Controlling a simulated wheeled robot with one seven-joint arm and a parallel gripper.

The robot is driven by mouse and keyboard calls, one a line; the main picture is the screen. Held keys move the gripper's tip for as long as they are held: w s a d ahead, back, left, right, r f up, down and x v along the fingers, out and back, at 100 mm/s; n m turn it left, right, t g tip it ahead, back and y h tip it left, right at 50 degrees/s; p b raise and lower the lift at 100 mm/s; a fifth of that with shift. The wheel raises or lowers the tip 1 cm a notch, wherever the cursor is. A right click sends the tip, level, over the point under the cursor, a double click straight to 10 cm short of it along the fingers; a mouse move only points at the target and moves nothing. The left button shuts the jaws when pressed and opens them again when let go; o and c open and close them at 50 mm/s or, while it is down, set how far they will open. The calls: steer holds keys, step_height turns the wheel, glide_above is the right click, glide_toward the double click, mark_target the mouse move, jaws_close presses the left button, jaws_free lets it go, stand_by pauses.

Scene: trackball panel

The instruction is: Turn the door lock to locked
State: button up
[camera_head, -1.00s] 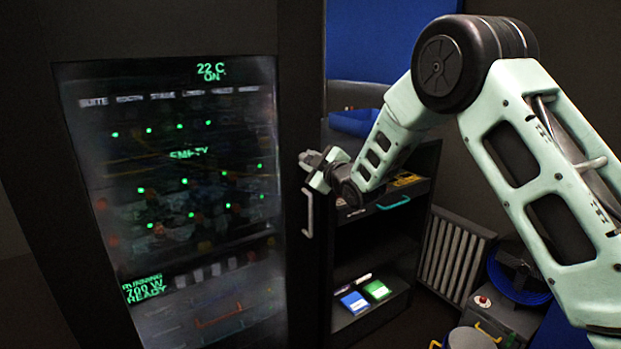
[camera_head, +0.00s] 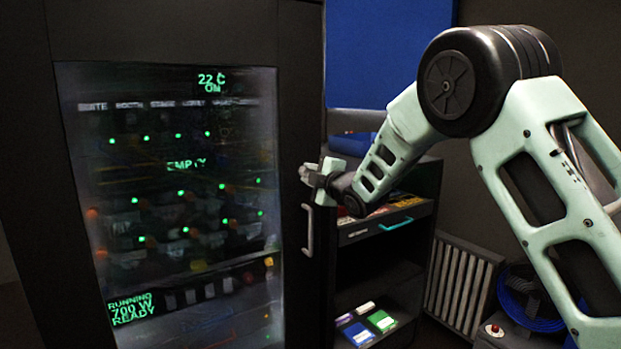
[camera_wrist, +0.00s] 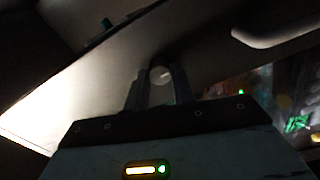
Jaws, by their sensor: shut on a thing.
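The door (camera_head: 300,120) is a dark upright panel with a glass window and stands closed as far as I can see. In the wrist view a small round pale knob (camera_wrist: 160,76), which looks like the door lock, sits between my fingers on the door's flat face. My gripper (camera_head: 307,174) is at the door's right-hand frame, just above the handle, and its two fingers (camera_wrist: 158,82) are shut on that knob. In the head view the gripper hides the knob. I cannot tell the lock's turned position.
A pale vertical handle (camera_head: 308,230) is just below my gripper. The door window (camera_head: 180,210) shows green text and dots. A dark shelf unit (camera_head: 400,270) with a teal-handled drawer and green and blue boxes stands to the right, beside a radiator (camera_head: 462,280).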

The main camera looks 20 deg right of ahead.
steer(key=o, duration=1)
steer(key=b+v, duration=0.1)
steer(key=v, duration=1.6)
steer(key=shift+s+b, duration=0.2)
steer(key=shift+b, duration=0.2)
steer(key=shift+a, duration=0.1)
